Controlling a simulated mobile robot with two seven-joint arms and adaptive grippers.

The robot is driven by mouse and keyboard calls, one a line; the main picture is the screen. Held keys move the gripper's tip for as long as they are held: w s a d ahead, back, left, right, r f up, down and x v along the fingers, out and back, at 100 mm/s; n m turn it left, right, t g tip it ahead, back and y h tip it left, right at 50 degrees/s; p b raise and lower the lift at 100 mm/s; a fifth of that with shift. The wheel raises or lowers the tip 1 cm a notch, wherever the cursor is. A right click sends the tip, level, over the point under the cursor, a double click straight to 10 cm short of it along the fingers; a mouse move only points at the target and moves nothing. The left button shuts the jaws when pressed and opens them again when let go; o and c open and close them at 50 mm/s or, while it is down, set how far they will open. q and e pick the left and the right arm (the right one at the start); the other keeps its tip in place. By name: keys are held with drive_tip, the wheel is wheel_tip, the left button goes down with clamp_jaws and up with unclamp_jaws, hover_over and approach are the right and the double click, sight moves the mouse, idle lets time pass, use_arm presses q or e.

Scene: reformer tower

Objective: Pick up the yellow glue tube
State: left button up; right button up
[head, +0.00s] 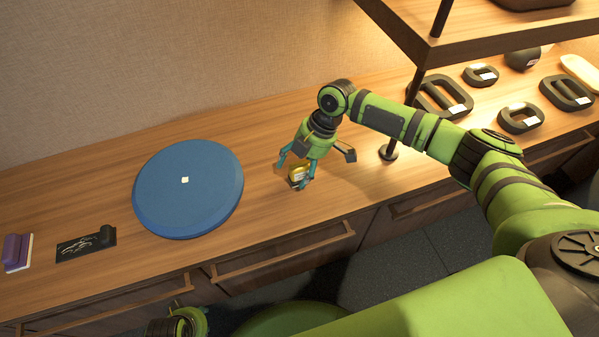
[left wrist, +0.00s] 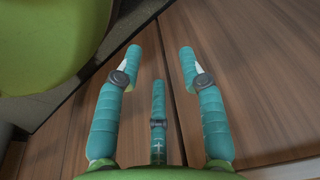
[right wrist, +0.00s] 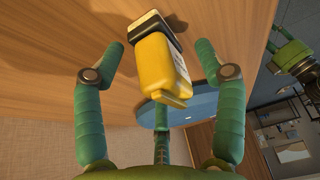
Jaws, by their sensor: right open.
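The yellow glue tube (head: 299,171) stands on the wooden counter, right of the blue disc. In the right wrist view the yellow tube (right wrist: 158,70) has a pale label and a dark base or cap at its far end. My right gripper (head: 291,176) is open around the tube. Its teal fingers lie on either side of it, and gaps show in the right wrist view. The fingers partly hide the tube in the head view. My left gripper (left wrist: 160,55) is open and empty, facing wooden drawer fronts in the left wrist view.
A blue round disc (head: 188,190) lies left of the tube. A shelf post (head: 405,110) stands right of my right gripper. Several dark handled weights (head: 520,117) lie at the back right.

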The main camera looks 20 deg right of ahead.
sight(296, 163)
drive_tip(key=c, duration=1.3)
drive_tip(key=shift+o, duration=0.2)
drive_tip(key=shift+r, duration=0.55)
wheel_tip(296, 163, up, 2)
drive_tip(key=shift+r+p, duration=0.25)
drive_tip(key=shift+p, duration=0.3)
drive_tip(key=shift+s+d+r+p, duration=0.5)
drive_tip(key=shift+s+d+r, duration=0.55)
drive_tip(key=shift+r, duration=0.15)
use_arm(q)
drive_tip(key=f, duration=0.1)
drive_tip(key=s+f+p, duration=0.1)
drive_tip(key=f, duration=0.3)
drive_tip(key=shift+s+a+f+p, duration=0.2)
drive_tip(key=shift+a+f+p, duration=0.05)
drive_tip(key=shift+p, duration=0.05)
use_arm(e)
drive_tip(key=s+d+r, duration=0.5)
drive_tip(key=s, duration=0.1)
drive_tip(key=shift+s+d, duration=0.3)
drive_tip(key=shift+d, duration=0.05)
